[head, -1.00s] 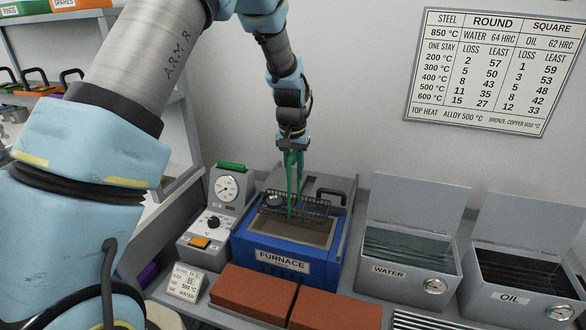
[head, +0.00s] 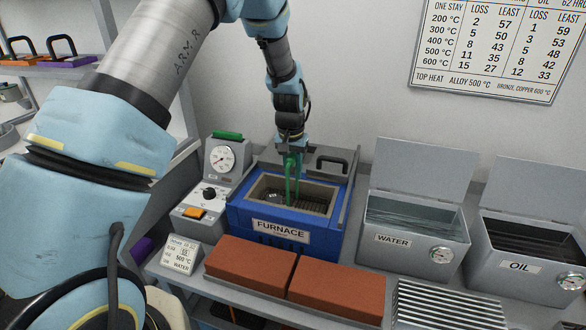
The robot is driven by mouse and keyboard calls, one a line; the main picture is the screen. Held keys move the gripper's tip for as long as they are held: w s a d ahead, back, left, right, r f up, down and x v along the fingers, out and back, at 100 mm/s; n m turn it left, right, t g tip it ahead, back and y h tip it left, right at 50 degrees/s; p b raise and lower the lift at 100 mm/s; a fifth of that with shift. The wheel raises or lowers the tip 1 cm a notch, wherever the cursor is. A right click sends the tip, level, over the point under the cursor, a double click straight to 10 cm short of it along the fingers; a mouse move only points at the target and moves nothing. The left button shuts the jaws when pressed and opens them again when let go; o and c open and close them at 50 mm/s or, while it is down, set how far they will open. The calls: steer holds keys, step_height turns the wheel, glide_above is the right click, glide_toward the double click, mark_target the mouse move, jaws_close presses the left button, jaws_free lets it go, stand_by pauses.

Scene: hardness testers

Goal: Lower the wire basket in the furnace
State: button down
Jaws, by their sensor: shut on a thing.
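The blue furnace (head: 283,243) stands open in the middle of the bench, its lid (head: 318,158) slid back behind the opening. The dark wire basket (head: 314,206) is down inside the furnace opening, below the rim. A small grey piece (head: 272,196) shows at the left inside it. My gripper (head: 291,160) is above the opening, shut on the green handle (head: 289,183), which reaches down into the basket. The basket's bottom and its contact with the furnace floor are hidden.
The control box with a gauge (head: 221,158) stands left of the furnace. Two red bricks (head: 293,278) lie in front. The water tank (head: 404,228) and oil tank (head: 528,258) stand open at the right. A small card (head: 180,255) stands front left.

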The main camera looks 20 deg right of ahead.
steer(key=shift+f, duration=0.35)
stand_by(0.3)
steer(key=c, duration=0.6)
jaws_free()
steer(key=r+b, duration=0.1)
steer(key=r, duration=0.2)
steer(key=r+b, duration=0.1)
steer(key=r, duration=0.3)
steer(key=s+a+r+b, duration=0.1)
steer(key=r, duration=0.2)
steer(key=shift+r, duration=0.4)
steer(key=shift+d, duration=0.1)
steer(key=s+a+r+n, duration=0.1)
steer(key=a+n, duration=0.3)
steer(key=a, duration=1.9)
steer(key=s+a+f+n, duration=0.1)
steer(key=s+a+n, duration=0.2)
steer(key=s+a, duration=0.6)
steer(key=a, duration=0.4)
steer(key=shift+s+t+y, duration=0.15)
steer(key=shift+t+y, duration=0.15)
steer(key=shift+y, duration=0.1)
